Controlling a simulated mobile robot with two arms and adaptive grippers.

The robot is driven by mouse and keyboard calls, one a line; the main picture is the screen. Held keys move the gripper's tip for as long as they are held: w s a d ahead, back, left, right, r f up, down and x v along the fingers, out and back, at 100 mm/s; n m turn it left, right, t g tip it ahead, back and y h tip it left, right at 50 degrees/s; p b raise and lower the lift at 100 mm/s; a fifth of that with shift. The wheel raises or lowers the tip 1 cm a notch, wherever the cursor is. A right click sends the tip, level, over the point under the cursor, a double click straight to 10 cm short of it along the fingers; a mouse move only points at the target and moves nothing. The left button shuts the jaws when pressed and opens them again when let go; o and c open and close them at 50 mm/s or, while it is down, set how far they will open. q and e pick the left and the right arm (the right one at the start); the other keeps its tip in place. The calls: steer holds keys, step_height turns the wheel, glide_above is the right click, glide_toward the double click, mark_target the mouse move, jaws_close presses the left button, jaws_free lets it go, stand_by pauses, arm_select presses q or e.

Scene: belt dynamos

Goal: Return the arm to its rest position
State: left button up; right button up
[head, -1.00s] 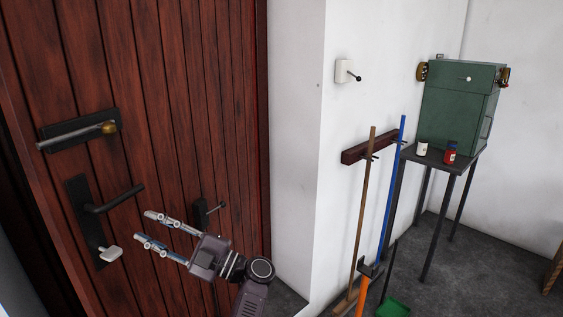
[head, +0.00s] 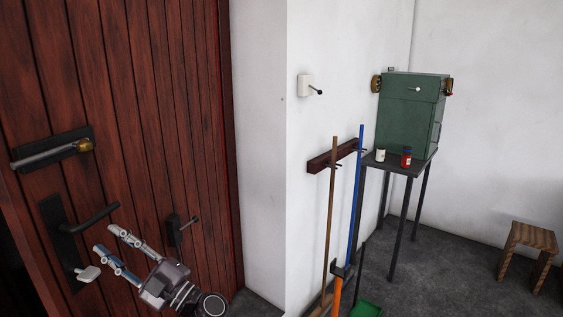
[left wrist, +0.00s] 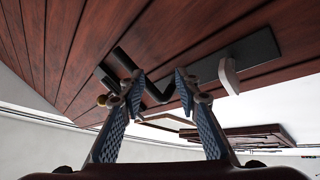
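My left gripper (head: 110,256) is at the lower left in the head view, in front of the wooden door (head: 150,110). Its two fingers are spread apart with nothing between them. In the left wrist view the open fingers (left wrist: 158,95) point toward the door, with the black door handle (left wrist: 150,85) beyond them. In the head view this handle (head: 95,218) is left of the fingers and looks apart from them. My right gripper is not in view.
The door also carries a bolt (head: 50,149) and a small black latch (head: 182,228). Brooms lean at a wall rack (head: 330,157). A wooden stool (head: 530,236) is at right. Some grey floor is clear.

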arm_select(q)
steer(key=w+d+f+m+t+h, duration=0.2)
steer(key=d+m+t+h, duration=0.4)
steer(key=m+t+h, duration=0.3)
steer(key=w+d+f+m+t+h, duration=0.3)
steer(key=d+m+t+h, duration=0.2)
steer(key=m+t+h, duration=0.35)
steer(key=s+d+f+m+g+h, duration=0.4)
steer(key=d+f, duration=0.1)
steer(key=f, duration=0.2)
steer(key=s+d+f+m+g+h, duration=0.4)
steer(key=f+m+g+h, duration=0.1)
steer(key=f, duration=0.3)
steer(key=s+f+m+g+y, duration=0.1)
steer(key=s+f+g, duration=0.75)
steer(key=s, duration=0.65)
steer(key=s+a+f+g+y, duration=0.1)
steer(key=s+a+f+g, duration=0.1)
steer(key=s, duration=0.6)
steer(key=s+a+f+g+y, duration=0.1)
steer(key=s+a+f, duration=0.15)
steer(key=s, duration=0.55)
step_height(320, 180, down, 27)
steer(key=s+g, duration=0.1)
steer(key=s, duration=0.2)
steer(key=s+a+f+g, duration=0.1)
steer(key=s+a+f, duration=0.1)
steer(key=s+f, duration=1.4)
steer(key=shift+g, duration=0.3)
